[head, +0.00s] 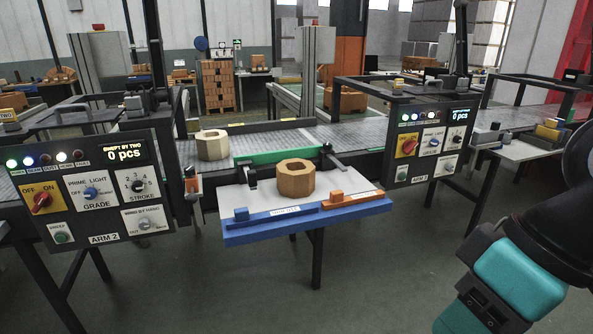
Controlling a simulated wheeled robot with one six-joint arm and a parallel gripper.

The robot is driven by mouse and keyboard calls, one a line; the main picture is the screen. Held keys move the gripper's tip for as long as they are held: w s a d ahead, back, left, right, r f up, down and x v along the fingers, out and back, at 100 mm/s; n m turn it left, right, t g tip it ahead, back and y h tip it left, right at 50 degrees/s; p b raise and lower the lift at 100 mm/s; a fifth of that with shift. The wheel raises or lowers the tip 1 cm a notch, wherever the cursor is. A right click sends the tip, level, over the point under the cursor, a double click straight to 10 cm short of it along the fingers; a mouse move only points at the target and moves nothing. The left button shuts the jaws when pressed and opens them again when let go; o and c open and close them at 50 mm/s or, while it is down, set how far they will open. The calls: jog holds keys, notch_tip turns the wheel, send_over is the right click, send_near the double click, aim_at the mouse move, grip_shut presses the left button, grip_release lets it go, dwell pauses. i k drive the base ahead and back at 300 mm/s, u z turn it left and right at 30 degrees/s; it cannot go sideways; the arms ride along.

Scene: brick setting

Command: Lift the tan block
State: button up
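A tan, orange-brown octagonal block (295,181) with a hole in its top stands upright on a white board with a blue front edge (250,232), near the middle of the head view. A paler, cream octagonal block (212,147) with a hole stands behind and to the left, on the grey conveyor. Nothing of mine touches either block. Part of my arm, black and teal, shows at the lower right. My gripper is not in view.
Black stops (330,158) and a green bar (270,157) stand behind the tan block. Orange and blue pieces lie along the board's front edge. Control panels flank it, left (95,190) and right (430,142). The space above the block looks clear.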

aim_at(295, 177)
jog(key=u, duration=1.95)
jog(key=i, duration=2.5)
jog(key=z, duration=1.95)
jog(key=i, duration=0.55)
